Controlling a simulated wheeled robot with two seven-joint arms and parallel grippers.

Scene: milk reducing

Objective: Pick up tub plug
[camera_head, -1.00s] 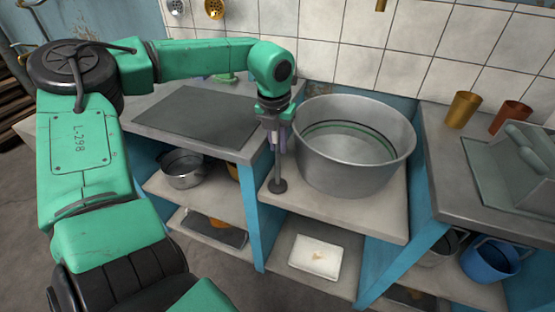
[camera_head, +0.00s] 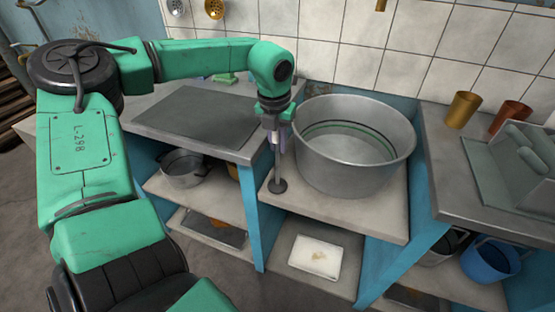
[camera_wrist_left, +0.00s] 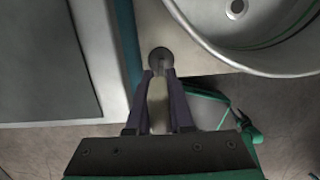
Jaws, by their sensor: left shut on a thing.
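The tub plug (camera_head: 278,186) is a dark round disc with a thin upright metal rod. It stands on the counter just left of the large metal tub (camera_head: 350,178). My left gripper (camera_head: 275,147) points down above the disc, with its fingers shut on the plug's rod. In the left wrist view the disc of the plug (camera_wrist_left: 160,57) shows just past the fingertips of the left gripper (camera_wrist_left: 159,74). The disc appears to be at the counter surface; I cannot tell whether it touches. My right gripper is not in view.
The tub's rim is close to the right of my left gripper. A grey counter (camera_head: 150,118) is to the left, with a pot (camera_head: 182,170) on the shelf below. Two cups, a gold one (camera_head: 463,108) and a copper one (camera_head: 510,117), stand on the right counter.

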